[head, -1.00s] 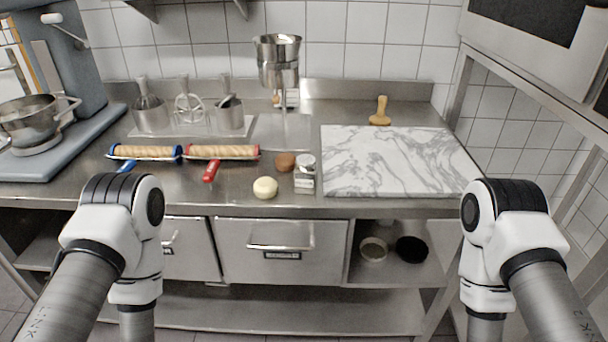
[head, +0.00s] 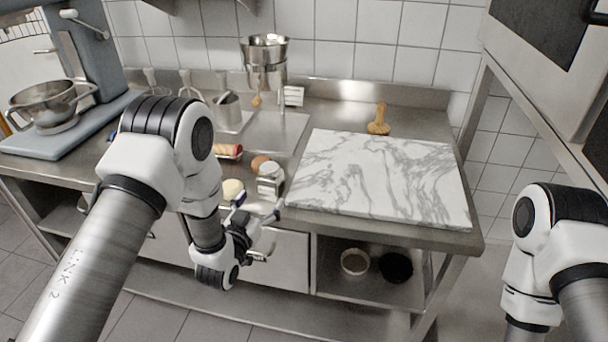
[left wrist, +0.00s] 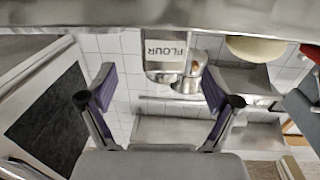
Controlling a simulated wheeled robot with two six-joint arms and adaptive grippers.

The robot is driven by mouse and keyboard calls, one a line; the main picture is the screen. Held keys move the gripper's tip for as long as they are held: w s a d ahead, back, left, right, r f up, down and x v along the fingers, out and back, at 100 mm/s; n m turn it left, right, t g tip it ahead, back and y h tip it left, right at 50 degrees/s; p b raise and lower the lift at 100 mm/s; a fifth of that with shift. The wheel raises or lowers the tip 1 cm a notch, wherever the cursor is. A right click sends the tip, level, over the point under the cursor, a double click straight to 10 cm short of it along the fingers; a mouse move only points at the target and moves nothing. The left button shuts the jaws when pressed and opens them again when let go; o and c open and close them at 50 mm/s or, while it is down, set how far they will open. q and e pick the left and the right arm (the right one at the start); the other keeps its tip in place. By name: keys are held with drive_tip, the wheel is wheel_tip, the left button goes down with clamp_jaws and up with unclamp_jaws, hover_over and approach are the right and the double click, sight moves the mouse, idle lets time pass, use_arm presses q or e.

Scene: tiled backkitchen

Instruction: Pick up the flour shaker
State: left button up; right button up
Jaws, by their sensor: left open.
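The flour shaker (head: 270,182) is a small clear-and-metal container standing upright near the front edge of the steel counter, just left of the marble slab. In the left wrist view the shaker (left wrist: 165,60), with its FLOUR label, shows beyond and between the spread fingers. My left gripper (head: 266,232) is open and empty, in front of the counter edge and below the shaker, apart from it. Its two purple-padded fingers also show in the left wrist view (left wrist: 160,92). My right gripper is out of view; only part of that arm shows.
A pale dough ball (head: 232,190) and a brown round item (head: 260,163) sit close beside the shaker. The marble slab (head: 380,180) lies to the right. A rolling pin (head: 228,151) is partly hidden by my left arm. A mixer bowl (head: 48,103) stands far left.

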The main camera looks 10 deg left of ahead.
sight(266, 186)
use_arm(q)
drive_tip(key=w, duration=0.2)
drive_tip(key=w+r+p, duration=0.1)
drive_tip(key=shift+w+a, duration=0.2)
drive_tip(key=shift+a, duration=0.1)
drive_tip(key=w, duration=0.2)
drive_tip(key=w+d+p, duration=0.1)
drive_tip(key=w, duration=0.1)
drive_tip(key=shift+w+d+p, duration=0.2)
drive_tip(key=shift+w+p, duration=0.1)
drive_tip(key=shift+w, duration=0.05)
drive_tip(key=shift+s+a+f, duration=0.1)
drive_tip(key=shift+a, duration=0.1)
drive_tip(key=shift+c, duration=0.3)
drive_tip(key=c, duration=1.3)
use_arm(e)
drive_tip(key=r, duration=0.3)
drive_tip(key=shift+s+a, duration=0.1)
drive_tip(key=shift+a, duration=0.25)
